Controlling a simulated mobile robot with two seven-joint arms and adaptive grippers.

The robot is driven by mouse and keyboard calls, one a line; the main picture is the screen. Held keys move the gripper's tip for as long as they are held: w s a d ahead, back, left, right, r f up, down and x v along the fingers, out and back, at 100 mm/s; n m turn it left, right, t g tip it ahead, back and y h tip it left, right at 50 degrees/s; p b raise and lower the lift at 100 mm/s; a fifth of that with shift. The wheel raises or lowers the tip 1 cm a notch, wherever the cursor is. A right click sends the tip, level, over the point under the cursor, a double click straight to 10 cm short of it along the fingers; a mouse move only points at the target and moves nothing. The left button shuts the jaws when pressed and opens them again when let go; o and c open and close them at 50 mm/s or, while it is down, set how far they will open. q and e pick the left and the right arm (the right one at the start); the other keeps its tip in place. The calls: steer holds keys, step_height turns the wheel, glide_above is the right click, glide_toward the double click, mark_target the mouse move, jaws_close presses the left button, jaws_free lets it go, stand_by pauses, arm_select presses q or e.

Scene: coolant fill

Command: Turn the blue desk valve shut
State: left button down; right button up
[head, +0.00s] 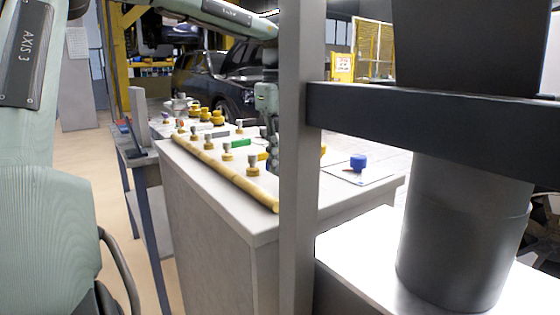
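The blue desk valve (358,162) is a small blue knob on a pale plate (345,174), on the right part of the grey-topped desk (240,207). My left arm reaches across the top of the head view, and its gripper (271,140) hangs down over the desk, left of the blue valve and apart from it in the picture. A grey upright post hides part of this gripper, so its fingers cannot be read. The blue valve itself is unobstructed. My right gripper is not in view.
A row of small brass valves with coloured labels (237,143) runs along the desk, beside a yellow rail (222,175) at its left edge. The grey post (297,160) and a dark horizontal beam (430,120) stand in front. A dark cylinder (460,230) fills the right.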

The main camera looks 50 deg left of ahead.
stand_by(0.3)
arm_select(q)
steer(key=c, duration=1.6)
jaws_free()
steer(key=shift+r, duration=0.1)
step_height(320, 180, up, 12)
steer(key=shift+f, duration=0.1)
steer(key=shift+s, duration=0.1)
